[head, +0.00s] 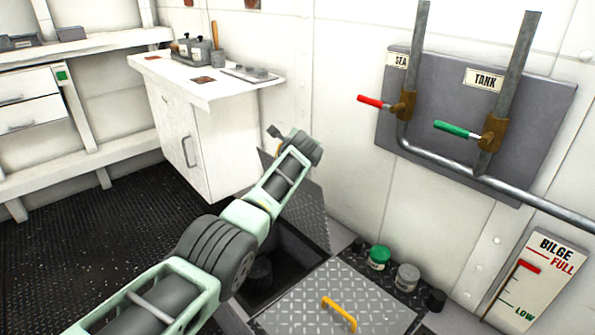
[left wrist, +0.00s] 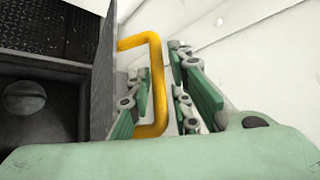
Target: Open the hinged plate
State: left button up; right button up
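The hinged plate (head: 312,212) is a dark patterned metal plate standing raised at the far side of a square floor opening (head: 285,262). In the left wrist view the plate (left wrist: 103,75) shows nearly edge-on, with a yellow handle (left wrist: 158,85) on its right face. My left gripper (left wrist: 168,95) has its fingers apart on either side of the handle's bar; I see no clear grip on it. In the head view, the left gripper (head: 280,134) is mostly hidden by its own wrist. My right gripper is not in view.
A flat floor plate (head: 300,310) with its own yellow handle (head: 340,314) lies in front. Green (head: 379,257) and grey (head: 407,277) cans stand beside it. A white cabinet (head: 205,140) is behind left; pipes with red (head: 374,102) and green (head: 455,129) levers are on the wall.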

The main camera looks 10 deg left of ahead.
pick_arm(q)
jog(key=s+d, duration=0.3)
jog(key=s, duration=0.9)
jog(key=shift+d, duration=0.15)
jog(key=shift+w, duration=0.1)
